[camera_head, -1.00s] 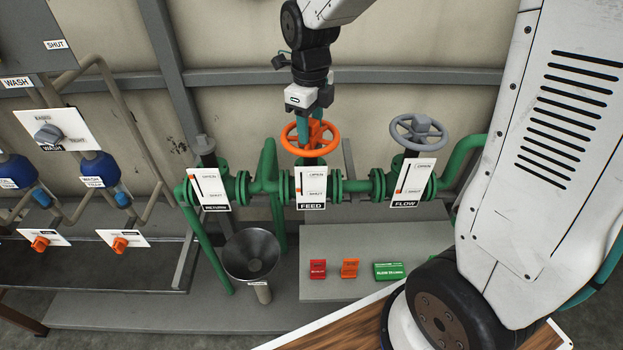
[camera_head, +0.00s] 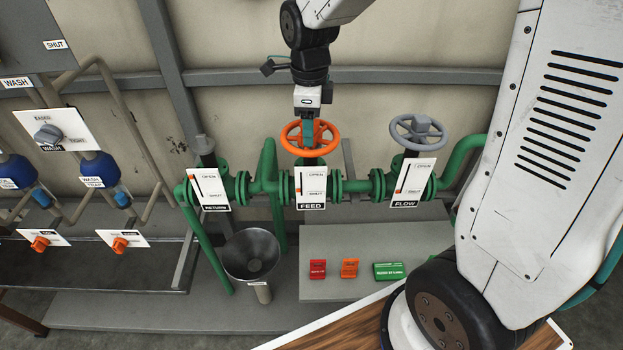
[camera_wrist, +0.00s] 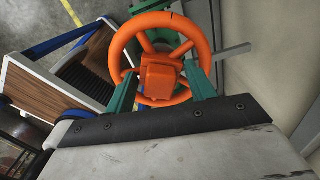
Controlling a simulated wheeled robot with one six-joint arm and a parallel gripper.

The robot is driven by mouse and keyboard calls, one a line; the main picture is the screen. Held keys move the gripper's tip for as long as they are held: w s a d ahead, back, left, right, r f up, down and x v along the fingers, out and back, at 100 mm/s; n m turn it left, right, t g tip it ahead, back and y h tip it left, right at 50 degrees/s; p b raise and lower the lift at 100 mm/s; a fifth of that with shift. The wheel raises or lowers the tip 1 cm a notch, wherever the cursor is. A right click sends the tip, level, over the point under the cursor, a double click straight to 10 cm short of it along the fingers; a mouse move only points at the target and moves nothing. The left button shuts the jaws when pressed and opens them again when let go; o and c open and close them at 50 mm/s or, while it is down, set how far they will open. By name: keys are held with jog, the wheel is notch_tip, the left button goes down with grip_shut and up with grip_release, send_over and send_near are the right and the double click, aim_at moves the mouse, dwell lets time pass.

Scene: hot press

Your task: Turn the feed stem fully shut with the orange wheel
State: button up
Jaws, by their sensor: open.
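The orange wheel (camera_head: 334,141) sits on top of the feed stem, above the white FEED plate (camera_head: 313,181) on the green pipe. The plate carries OPEN above and SHUT below, with a small orange mark at its left side. My gripper (camera_head: 308,134) points down into the wheel from above. In the wrist view the wheel (camera_wrist: 205,50) faces me, and my gripper's teal fingers (camera_wrist: 162,90) stand on either side of its square orange hub. The jaws are open; I cannot tell whether either finger touches the hub or spokes. The fingers partly hide the wheel.
A grey wheel (camera_head: 395,127) stands right, above the FLOW plate (camera_head: 411,184). The RETURN stem (camera_head: 206,150) at left has no wheel. A grey funnel (camera_head: 251,243) and small red, orange and green blocks (camera_head: 389,271) are below. The wall (camera_head: 400,40) is close behind.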

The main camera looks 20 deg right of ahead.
jog(key=n, duration=1.3)
